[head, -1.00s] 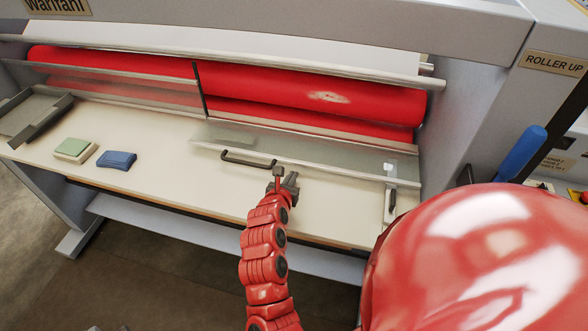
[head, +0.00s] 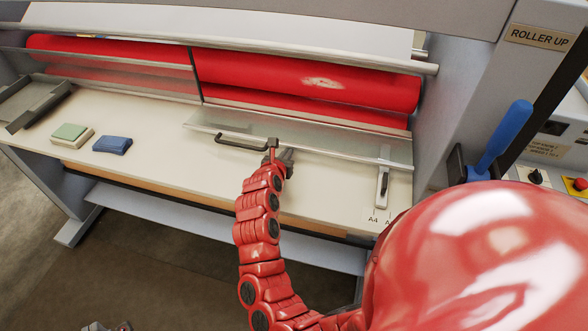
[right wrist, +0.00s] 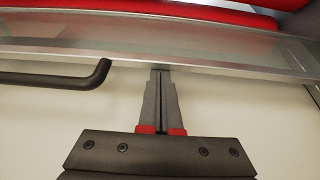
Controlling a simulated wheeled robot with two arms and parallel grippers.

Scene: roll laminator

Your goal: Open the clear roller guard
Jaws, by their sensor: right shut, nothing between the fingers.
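The clear roller guard (head: 310,141) is a see-through panel with a metal front edge, low and slanted over the table in front of the red roller (head: 300,85). Its black bar handle (head: 240,144) is on the front edge, left of my right gripper. My right gripper (head: 277,152) is shut and empty, close to the handle's right end. In the right wrist view its fingertips (right wrist: 160,72) are at the guard's metal edge, right of the handle (right wrist: 60,78); I cannot tell whether they touch. A small part at the bottom edge may be my left gripper (head: 105,327), mostly cut off.
A green-topped block (head: 72,134) and a blue block (head: 113,146) lie on the table at left, near a grey tray (head: 40,102). A slider (head: 383,187) is at the table's right. A blue lever (head: 502,138) stands at the right side.

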